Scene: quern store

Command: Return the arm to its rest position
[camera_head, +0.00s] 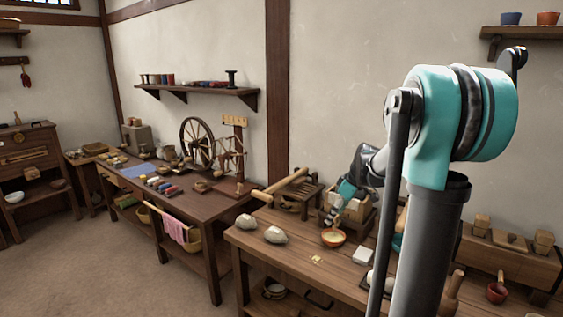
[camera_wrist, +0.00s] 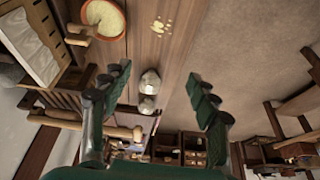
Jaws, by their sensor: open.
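My arm reaches from the right of the head view over the near wooden table (camera_head: 290,262). My gripper (camera_head: 328,218) hangs above that table, beside a bowl with a yellow filling (camera_head: 333,238). In the wrist view my gripper (camera_wrist: 158,76) has its two dark green fingers spread wide with nothing between them. The bowl shows at the top left there (camera_wrist: 103,18). Whether a fingertip touches anything cannot be told from the head view.
Two pale lumpy bundles (camera_head: 275,235) and yellow crumbs (camera_head: 316,260) lie on the table. A wooden box (camera_head: 350,207) stands close behind my gripper. A wooden rack with a rod (camera_head: 290,188) is to its left. A long bench (camera_head: 205,205) holds a spinning wheel. Open floor (camera_head: 90,265) lies left.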

